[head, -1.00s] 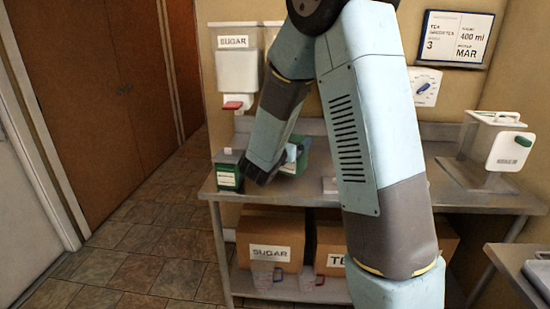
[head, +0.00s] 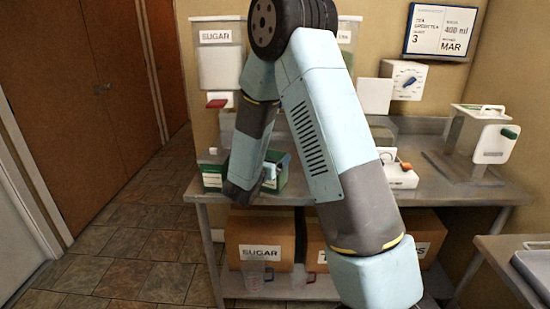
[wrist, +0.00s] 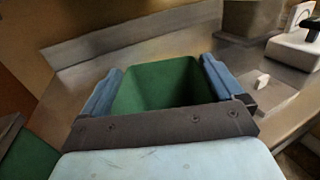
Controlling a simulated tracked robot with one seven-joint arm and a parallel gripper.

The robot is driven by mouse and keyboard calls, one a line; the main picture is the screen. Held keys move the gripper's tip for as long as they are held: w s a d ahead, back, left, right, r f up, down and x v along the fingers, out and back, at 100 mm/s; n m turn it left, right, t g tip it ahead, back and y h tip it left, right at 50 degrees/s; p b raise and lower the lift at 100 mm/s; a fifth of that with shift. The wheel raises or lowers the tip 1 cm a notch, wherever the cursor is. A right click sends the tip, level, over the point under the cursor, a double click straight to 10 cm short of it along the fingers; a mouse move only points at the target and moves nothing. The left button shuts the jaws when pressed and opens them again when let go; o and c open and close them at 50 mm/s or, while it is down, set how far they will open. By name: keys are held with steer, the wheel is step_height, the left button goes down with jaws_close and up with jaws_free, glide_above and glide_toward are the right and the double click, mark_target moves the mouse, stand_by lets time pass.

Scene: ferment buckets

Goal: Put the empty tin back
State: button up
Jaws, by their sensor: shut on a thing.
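A green open-topped tin (wrist: 160,88) sits between the two blue fingers of my gripper (wrist: 158,92) in the wrist view. Its visible inner walls are plain green, and I see no contents. My gripper is shut on it. In the head view, this tin (head: 277,183) shows partly behind my arm, at the left part of the steel table. I cannot tell whether its base touches the table. A second green tin (head: 212,177) with a white label stands to its left, near the table's left end. Part of a green surface (wrist: 27,160) shows at the wrist view's lower left.
The steel table (head: 480,187) has a white device (head: 400,176) mid-right and a lidded container (head: 478,138) at the right. A sugar dispenser (head: 220,60) hangs on the wall. Cardboard boxes (head: 258,240) stand on the lower shelf. A second bench (head: 500,250) is at right.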

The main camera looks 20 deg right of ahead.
steer(key=o, duration=1.1)
steer(key=shift+f, duration=0.1)
steer(key=shift+o, duration=0.6)
